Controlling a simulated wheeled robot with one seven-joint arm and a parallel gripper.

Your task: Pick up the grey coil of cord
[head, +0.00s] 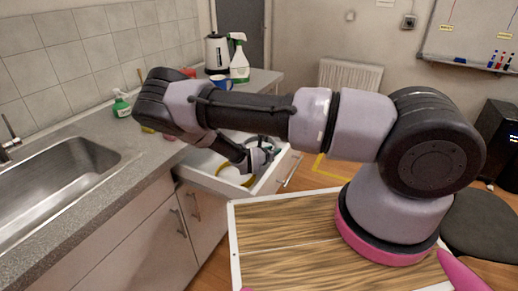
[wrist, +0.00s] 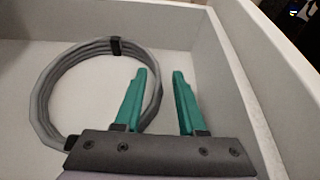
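The grey coil of cord (wrist: 50,92) lies in a pale drawer, seen in the wrist view at left. It is a round bundle of several loops with a black tie at its top and another at lower left. My gripper (wrist: 159,72) has two teal fingers, open and apart. The right side of the coil shows between them, with the left finger over the ring's inside and the right finger outside it. I cannot tell how far above the coil the fingertips are.
The drawer's right wall (wrist: 245,85) is close to the right finger. In the head view, a yellow item (head: 229,173) lies in the drawer. A sink (head: 60,175) is at left; a spray bottle (head: 239,62) and a kettle (head: 216,52) stand on the counter behind.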

